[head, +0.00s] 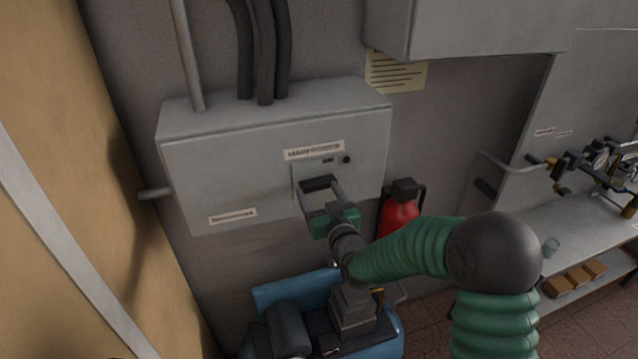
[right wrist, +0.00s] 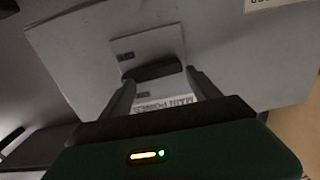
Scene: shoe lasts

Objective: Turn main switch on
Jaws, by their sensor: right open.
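The grey main power box (head: 240,150) is mounted on the wall in the head view. Its front carries a small switch plate (head: 300,185) with a dark switch handle (head: 318,184), below a printed label (head: 314,150). My right gripper (head: 322,186) is open, with its fingers pointing at the box front at the handle. In the right wrist view the handle (right wrist: 155,71) lies across the space between the fingertips (right wrist: 157,80); I cannot tell if they touch it. The palm hides part of the label (right wrist: 160,107). My left gripper is not in view.
Dark conduits (head: 264,50) enter the box top. A red fire extinguisher (head: 398,214) stands right of the box, and a blue machine (head: 270,293) sits below. A grey cabinet (head: 470,28) hangs at upper right. A bench with gauges (head: 600,160) is at far right.

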